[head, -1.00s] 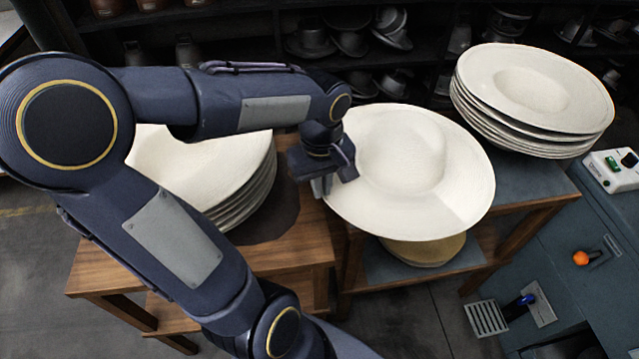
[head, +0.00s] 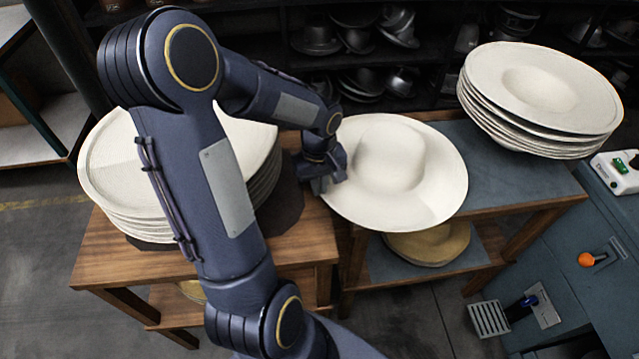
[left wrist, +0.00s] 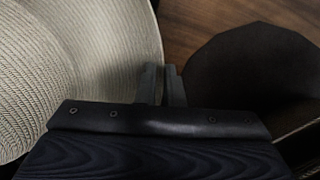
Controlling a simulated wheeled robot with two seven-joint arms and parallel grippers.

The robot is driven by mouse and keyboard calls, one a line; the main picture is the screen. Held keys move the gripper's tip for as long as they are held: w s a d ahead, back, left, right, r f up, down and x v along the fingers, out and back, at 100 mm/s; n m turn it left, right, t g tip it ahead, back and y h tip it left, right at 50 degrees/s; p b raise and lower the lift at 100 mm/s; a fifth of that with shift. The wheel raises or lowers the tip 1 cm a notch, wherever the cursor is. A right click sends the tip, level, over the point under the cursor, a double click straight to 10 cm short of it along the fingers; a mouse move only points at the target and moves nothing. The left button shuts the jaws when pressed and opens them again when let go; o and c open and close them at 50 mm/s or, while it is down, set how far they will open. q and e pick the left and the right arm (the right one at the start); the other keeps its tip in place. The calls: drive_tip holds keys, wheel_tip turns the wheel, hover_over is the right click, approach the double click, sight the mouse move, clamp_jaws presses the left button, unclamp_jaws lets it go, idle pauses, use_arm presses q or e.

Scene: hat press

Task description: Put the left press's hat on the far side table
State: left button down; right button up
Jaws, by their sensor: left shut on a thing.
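A cream wide-brimmed hat (head: 388,152) is crown up over the left part of the blue-grey topped side table (head: 505,183). Its brim overhangs the table's front and left edges. It looks nearly level; I cannot tell whether it touches the tabletop. My left gripper (head: 327,186) is shut on the left edge of the hat's brim. In the left wrist view the fingers (left wrist: 163,85) are close together at the brim edge, with the woven hat (left wrist: 75,65) on the left. My right gripper is not in view.
A hat stack (head: 540,88) stands on the table's right part. Another stack (head: 115,185) stands on a wooden table (head: 200,262) at left, beside a dark round patch (head: 285,212). A tan hat (head: 430,245) lies on the lower shelf. A press console (head: 600,225) is at right.

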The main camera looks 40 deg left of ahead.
use_arm(q)
drive_tip(key=shift+f, duration=0.15)
drive_tip(key=c, duration=1.6)
unclamp_jaws()
drive_tip(key=shift+o, duration=0.2)
drive_tip(key=shift+r, duration=0.4)
wheel_tip(320, 180, up, 11)
drive_tip(key=p, duration=0.1)
drive_tip(key=s+d+r+m+t+h, duration=0.2)
drive_tip(key=s+d+m+t, duration=0.3)
drive_tip(key=s+d+m, duration=0.5)
drive_tip(key=s+d+h, duration=0.1)
drive_tip(key=s+d, duration=0.1)
drive_tip(key=d, duration=0.2)
drive_tip(key=shift+s+m+h, duration=0.3)
drive_tip(key=shift+m, duration=0.1)
